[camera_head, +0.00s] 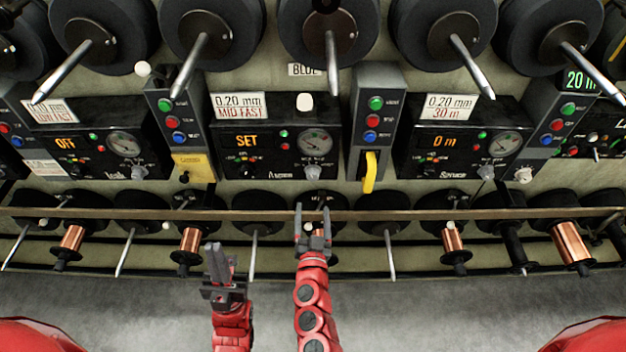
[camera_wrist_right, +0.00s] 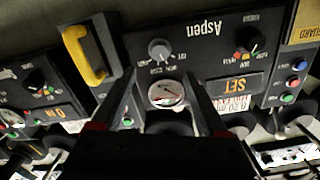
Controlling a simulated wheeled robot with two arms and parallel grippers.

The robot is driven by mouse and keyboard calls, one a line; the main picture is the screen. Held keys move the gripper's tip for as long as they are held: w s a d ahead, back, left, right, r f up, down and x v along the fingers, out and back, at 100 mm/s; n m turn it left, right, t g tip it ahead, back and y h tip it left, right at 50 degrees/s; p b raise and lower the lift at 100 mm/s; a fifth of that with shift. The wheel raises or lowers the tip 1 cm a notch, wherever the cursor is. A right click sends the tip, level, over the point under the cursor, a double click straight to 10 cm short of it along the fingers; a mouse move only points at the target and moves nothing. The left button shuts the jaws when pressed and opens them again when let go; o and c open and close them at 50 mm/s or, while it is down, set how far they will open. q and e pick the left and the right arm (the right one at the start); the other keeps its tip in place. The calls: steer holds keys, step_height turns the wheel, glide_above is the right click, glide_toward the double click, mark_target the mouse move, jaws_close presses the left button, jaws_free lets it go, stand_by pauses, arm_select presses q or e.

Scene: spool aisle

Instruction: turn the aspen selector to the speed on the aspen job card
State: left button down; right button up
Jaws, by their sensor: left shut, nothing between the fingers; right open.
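The Aspen panel (camera_head: 222,160) is the black box in the middle of the head view, with an amber "SET" display. Its job card (camera_head: 238,105) above reads "0.20 mm MID FAST". A grey knob (camera_head: 313,172) sits below its gauge; in the right wrist view, upside down, the grey knob (camera_wrist_right: 158,48) has small marks around it, too blurred to read. A black knob (camera_wrist_right: 256,44) is beside the name Aspen. My right gripper (camera_head: 313,222) is open and empty, below the panel, apart from both knobs. My left gripper (camera_head: 217,262) is shut and empty, lower left.
A yellow handle (camera_head: 370,172) stands right of the Aspen panel and a yellow tag (camera_head: 193,166) left of it. A rail (camera_head: 420,214) with several spools and spindles runs below the panels. Similar panels flank Aspen, Spruce (camera_head: 460,150) on the right. Large reels and spindles hang above.

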mark_target(313, 178)
steer(key=w, duration=0.9)
steer(key=shift+w+p, duration=0.3)
steer(key=shift+w, duration=0.8)
jaws_close()
